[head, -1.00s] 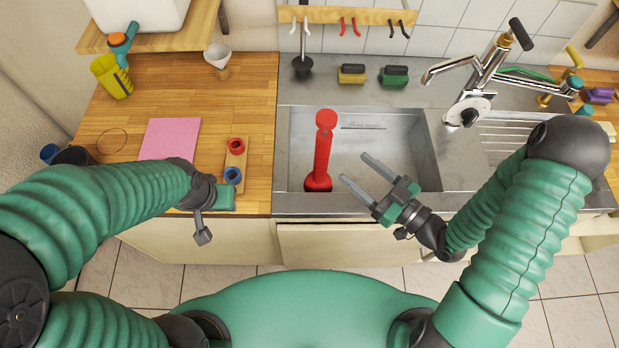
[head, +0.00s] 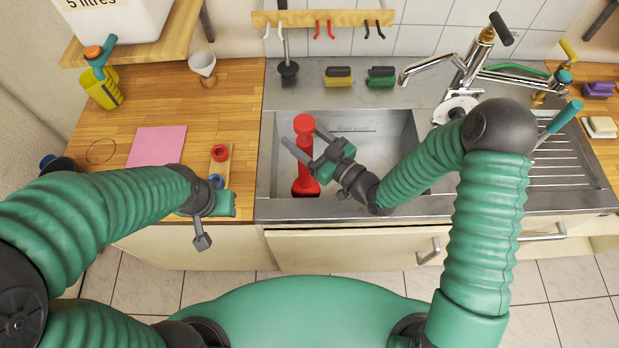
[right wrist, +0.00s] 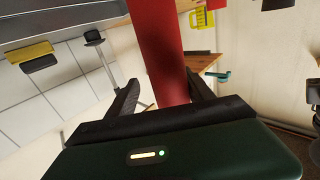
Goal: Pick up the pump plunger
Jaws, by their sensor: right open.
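The red pump plunger (head: 305,168) stands upright in the left part of the sink, with a wide base and a round top. My right gripper (head: 302,136) is open, with its two fingers on either side of the plunger's shaft below the top. In the right wrist view the red shaft (right wrist: 158,45) runs between the spread fingers (right wrist: 162,80); I cannot tell whether they touch it.
The sink (head: 385,170) has its rim around the plunger. A wooden holder (head: 217,165) with red and blue rings and a pink sheet (head: 158,146) lie on the left counter.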

